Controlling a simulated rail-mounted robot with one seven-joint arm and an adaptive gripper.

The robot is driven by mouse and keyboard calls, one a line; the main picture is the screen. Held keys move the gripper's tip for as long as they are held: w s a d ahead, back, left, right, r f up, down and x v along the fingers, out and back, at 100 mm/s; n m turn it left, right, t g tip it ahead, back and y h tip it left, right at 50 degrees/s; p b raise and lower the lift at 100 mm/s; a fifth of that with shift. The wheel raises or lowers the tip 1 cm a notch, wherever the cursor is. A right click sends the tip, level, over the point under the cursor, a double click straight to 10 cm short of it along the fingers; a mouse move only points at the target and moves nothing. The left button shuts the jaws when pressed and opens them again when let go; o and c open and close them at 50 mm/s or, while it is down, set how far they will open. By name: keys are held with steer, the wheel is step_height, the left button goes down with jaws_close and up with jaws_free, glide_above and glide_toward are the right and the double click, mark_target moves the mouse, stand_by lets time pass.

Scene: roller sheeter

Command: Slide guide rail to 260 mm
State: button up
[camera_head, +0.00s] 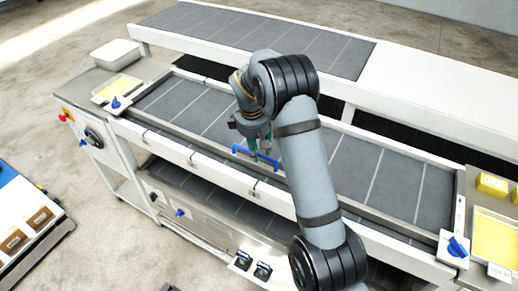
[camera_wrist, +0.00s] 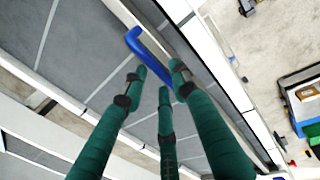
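The guide rail is a long pale bar (camera_wrist: 78,103) over the grey belt (camera_wrist: 60,45) in the wrist view. A blue handle (camera_head: 243,150) is on the near side of the sheeter's belt in the head view, and it shows in the wrist view (camera_wrist: 137,42). My gripper (camera_head: 262,155), with three green fingers, is down at this handle. In the wrist view my fingertips (camera_wrist: 160,78) are around the handle, close to it. The fingers hide part of the handle. I cannot tell whether they press on it. No millimetre scale is readable.
A white frame rail with black marks (camera_head: 192,158) runs along the near edge. Blue knobs (camera_head: 457,246) stand at the belt ends, with yellow trays (camera_head: 495,235) at the right. A second long belt table (camera_head: 260,28) lies behind. A bench with boxes (camera_head: 30,225) stands at left.

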steer(key=c, duration=0.6)
jaws_close()
